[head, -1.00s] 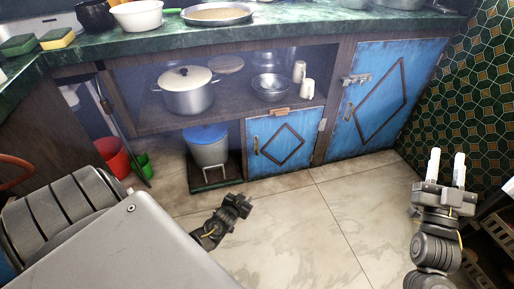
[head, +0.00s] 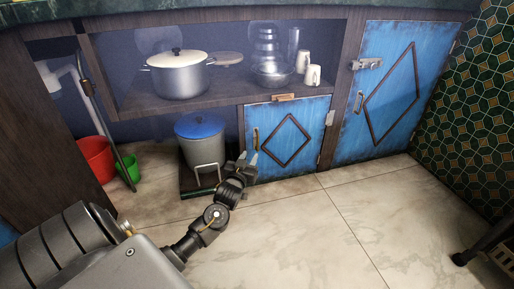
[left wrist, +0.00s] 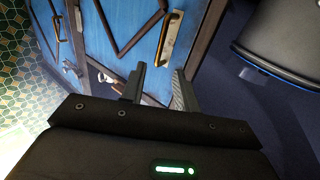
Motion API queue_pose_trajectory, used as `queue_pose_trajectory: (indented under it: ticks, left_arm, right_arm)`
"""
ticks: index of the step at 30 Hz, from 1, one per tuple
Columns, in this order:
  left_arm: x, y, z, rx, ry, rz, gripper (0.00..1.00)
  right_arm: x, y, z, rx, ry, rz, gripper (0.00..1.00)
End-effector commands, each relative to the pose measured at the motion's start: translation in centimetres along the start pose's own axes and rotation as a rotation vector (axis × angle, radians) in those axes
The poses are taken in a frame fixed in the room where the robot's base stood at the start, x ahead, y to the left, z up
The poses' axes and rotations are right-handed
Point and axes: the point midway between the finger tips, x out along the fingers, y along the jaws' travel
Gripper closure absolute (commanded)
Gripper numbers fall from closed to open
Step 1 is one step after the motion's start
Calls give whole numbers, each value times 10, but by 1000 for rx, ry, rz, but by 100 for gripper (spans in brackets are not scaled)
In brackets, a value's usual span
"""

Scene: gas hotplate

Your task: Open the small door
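The small blue door (head: 290,150), with a dark diamond trim, is low in the cabinet and looks closed. Its upright brass handle (head: 256,139) is near its left edge; a wooden latch piece (head: 285,97) sits at its top edge. My left gripper (head: 247,160) is just below the handle at the door's lower left. In the left wrist view the door (left wrist: 120,20) and handle (left wrist: 170,38) lie beyond my left gripper (left wrist: 158,78). Its two fingers are apart with nothing between them, and the handle appears clear of them. My right gripper is not in view.
A grey bin with a blue lid (head: 203,143) stands close left of the gripper. A larger latched blue door (head: 383,95) is to the right. Red (head: 95,160) and green (head: 128,172) buckets are further left. The tiled floor (head: 300,230) in front is clear.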

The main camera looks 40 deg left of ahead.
Motion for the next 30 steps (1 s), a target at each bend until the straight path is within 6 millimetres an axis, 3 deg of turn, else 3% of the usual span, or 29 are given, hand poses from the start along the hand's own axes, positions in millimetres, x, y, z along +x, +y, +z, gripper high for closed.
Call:
queue_pose_trajectory:
  ticks: [9,15,28,30]
  left_arm:
    - [60,-1,6,2,2,-1,69]
    - [86,0,4,2,1,-1,69]
    - [96,0,1,1,-2,0,69]
    - [96,0,1,2,-2,0,77]
  right_arm:
    - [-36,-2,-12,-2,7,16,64]
    - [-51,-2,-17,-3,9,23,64]
    - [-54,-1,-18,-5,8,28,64]
    - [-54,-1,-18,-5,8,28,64]
